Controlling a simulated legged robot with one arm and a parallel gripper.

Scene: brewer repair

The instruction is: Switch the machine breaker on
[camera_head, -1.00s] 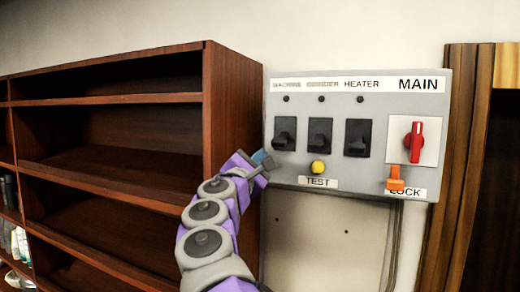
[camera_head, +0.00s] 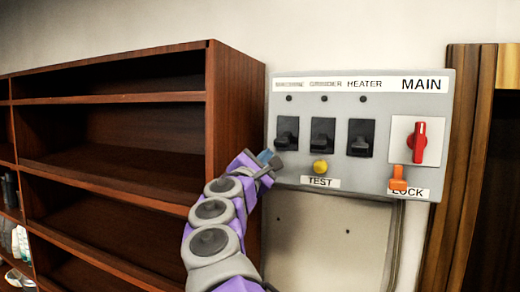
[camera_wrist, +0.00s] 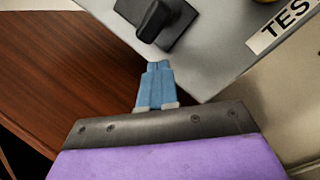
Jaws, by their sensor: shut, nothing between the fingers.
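The machine breaker (camera_head: 286,134) is the leftmost of three black switches on the grey panel, under a blurred label. Its lever appears to point down. In the wrist view the breaker (camera_wrist: 156,20) is at the top, just beyond my fingertips. My gripper (camera_head: 270,158) is at the panel's lower left edge, below and left of the breaker. In the wrist view its blue fingers (camera_wrist: 158,66) are shut together with nothing between them. The fingertips look close to the panel face; I cannot tell if they touch it.
The grinder breaker (camera_head: 322,135) and heater breaker (camera_head: 361,138) are to the right. A yellow test button (camera_head: 320,167), red main switch (camera_head: 417,142) and orange lock piece (camera_head: 398,180) also sit on the panel. A brown shelf (camera_head: 232,130) stands close on the left.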

